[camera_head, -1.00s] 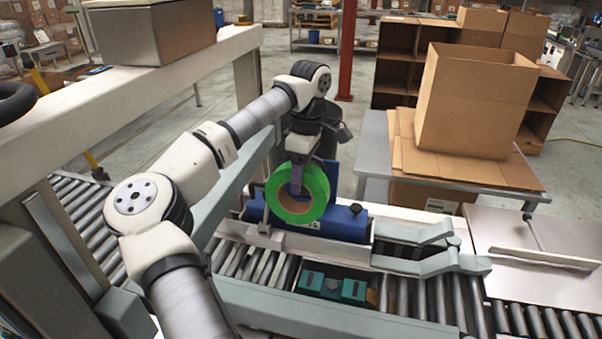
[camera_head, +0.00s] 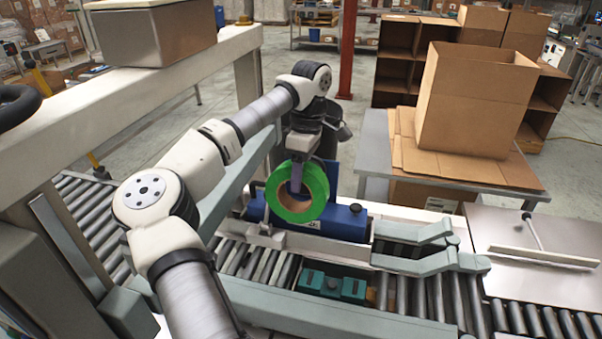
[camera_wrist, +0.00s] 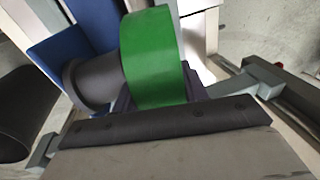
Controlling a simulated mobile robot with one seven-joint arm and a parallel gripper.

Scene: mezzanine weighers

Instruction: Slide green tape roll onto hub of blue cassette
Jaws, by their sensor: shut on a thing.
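The green tape roll (camera_head: 317,186) with its brown core hangs upright at my gripper (camera_head: 296,182), above the rollers. My gripper is shut on the roll, with a finger reaching into its opening. The blue cassette (camera_head: 346,224) lies just behind and below the roll, with an upright blue panel at its back. In the wrist view, the roll (camera_wrist: 152,55) stands beside a dark grey flanged cylinder, seemingly the hub (camera_wrist: 92,82), in front of the blue panel (camera_wrist: 70,45). The roll covers the hub's near end, so I cannot tell whether it is around it.
A grey clamp-like fixture (camera_head: 425,262) is right of the cassette. A teal block (camera_head: 333,284) sits in front, among the rollers (camera_head: 262,262). A grey table with an open cardboard box (camera_head: 470,100) stands behind right. A pale beam (camera_head: 190,72) runs at left.

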